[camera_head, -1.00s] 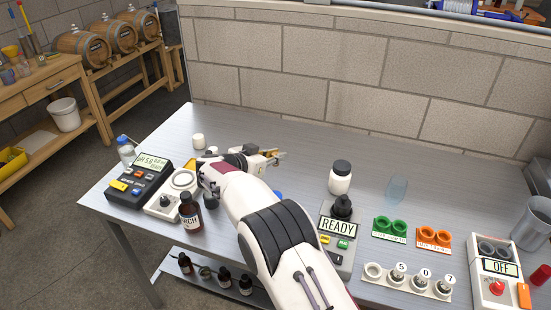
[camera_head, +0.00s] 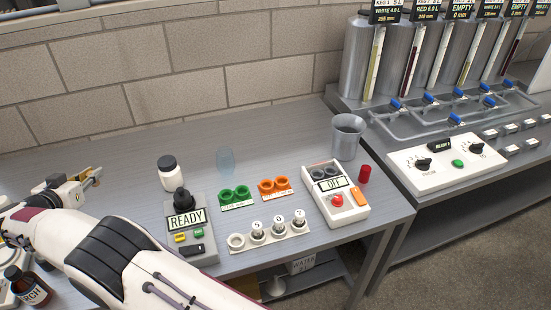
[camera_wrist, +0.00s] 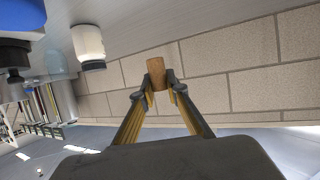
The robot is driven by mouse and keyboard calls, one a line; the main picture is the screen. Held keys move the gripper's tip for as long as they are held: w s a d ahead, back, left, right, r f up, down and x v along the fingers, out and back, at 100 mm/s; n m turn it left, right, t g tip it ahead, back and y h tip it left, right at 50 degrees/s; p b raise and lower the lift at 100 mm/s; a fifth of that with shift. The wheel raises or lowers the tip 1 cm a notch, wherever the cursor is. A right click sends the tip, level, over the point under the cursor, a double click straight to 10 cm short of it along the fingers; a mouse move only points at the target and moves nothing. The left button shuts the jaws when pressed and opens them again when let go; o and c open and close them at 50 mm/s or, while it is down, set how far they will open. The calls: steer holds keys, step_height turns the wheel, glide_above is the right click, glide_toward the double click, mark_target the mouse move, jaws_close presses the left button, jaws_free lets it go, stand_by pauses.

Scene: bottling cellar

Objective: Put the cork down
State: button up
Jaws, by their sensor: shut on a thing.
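My gripper (camera_head: 97,177) is at the left of the head view, above the metal bench (camera_head: 300,145). In the wrist view its two fingers (camera_wrist: 158,88) are shut on a brown cork (camera_wrist: 157,73), which sits between the fingertips and sticks out past them. The cork is held clear of the bench, with the brick wall behind it. In the head view the cork is too small to make out clearly at the fingertips.
A white bottle with a dark cap (camera_head: 171,173) stands right of my gripper, behind the READY device (camera_head: 190,225). A clear glass (camera_head: 225,163), green cups (camera_head: 235,195), orange cups (camera_head: 274,187), a white numbered rack (camera_head: 270,238) and the OFF device (camera_head: 336,195) stand farther right.

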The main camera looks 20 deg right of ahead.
step_height(320, 180, up, 3)
steer(key=shift+w+d, duration=0.1)
steer(key=w+d+m+g+h, duration=0.2)
steer(key=w+d, duration=0.1)
steer(key=d, duration=0.9)
steer(key=w+d+m+g+h, duration=0.1)
steer(key=w+d+m+h, duration=0.15)
steer(key=d, duration=0.95)
steer(key=w+d+m+g+h, duration=0.2)
steer(key=w+d+m, duration=0.15)
steer(key=d, duration=0.85)
steer(key=s+d+m+g+h, duration=0.1)
steer(key=s+d+m+g, duration=0.25)
steer(key=d, duration=1.25)
steer(key=s+d+m+g+h, duration=0.2)
steer(key=s+d+g, duration=0.2)
steer(key=d, duration=1.2)
steer(key=shift+m+y, duration=0.25)
steer(key=f, duration=0.5)
steer(key=shift+w+d+f, duration=0.15)
steer(key=shift+d+f, duration=0.05)
steer(key=shift+d, duration=0.15)
steer(key=shift+f, duration=3.1)
